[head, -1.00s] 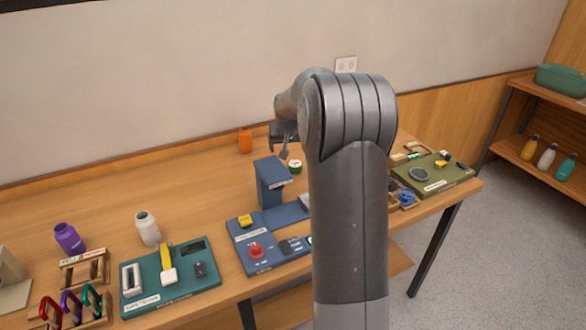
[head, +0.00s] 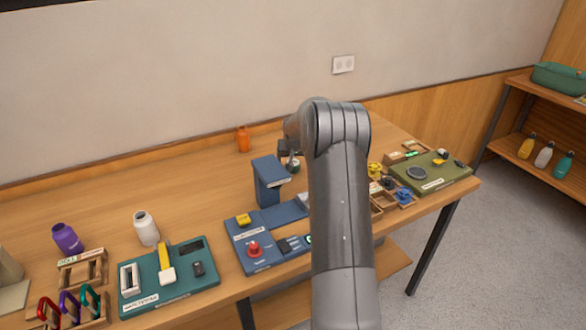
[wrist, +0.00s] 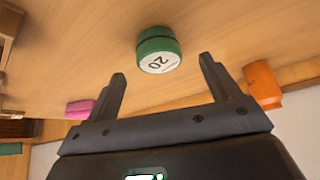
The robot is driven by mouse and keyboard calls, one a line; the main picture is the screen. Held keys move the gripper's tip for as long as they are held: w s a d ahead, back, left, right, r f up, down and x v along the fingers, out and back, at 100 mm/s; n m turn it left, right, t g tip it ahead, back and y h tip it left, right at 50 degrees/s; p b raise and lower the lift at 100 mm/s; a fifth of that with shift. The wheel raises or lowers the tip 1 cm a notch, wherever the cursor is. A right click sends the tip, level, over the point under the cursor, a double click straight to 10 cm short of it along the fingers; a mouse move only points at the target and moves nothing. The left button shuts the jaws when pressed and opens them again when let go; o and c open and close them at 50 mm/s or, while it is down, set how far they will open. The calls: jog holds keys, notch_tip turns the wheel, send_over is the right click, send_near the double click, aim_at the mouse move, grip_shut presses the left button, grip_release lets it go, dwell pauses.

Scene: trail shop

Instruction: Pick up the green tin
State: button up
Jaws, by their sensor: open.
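The green tin (wrist: 158,48) is a short round tin with a pale lid marked 20. It stands on the wooden table (head: 110,208) and appears just beyond my fingertips, roughly between them, in the wrist view. My gripper (wrist: 163,70) is open and empty, with one finger on each side of the view.
The blue stand (head: 268,182) rises near my gripper. A teal board (head: 190,288), white bottle (head: 146,229) and purple bottle (head: 67,238) are left. An olive board (head: 432,174) is right.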

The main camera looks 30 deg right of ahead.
aim_at(293, 162)
jog(key=shift+x, duration=2.15)
jog(key=shift+c, duration=0.5)
jog(key=c, duration=1)
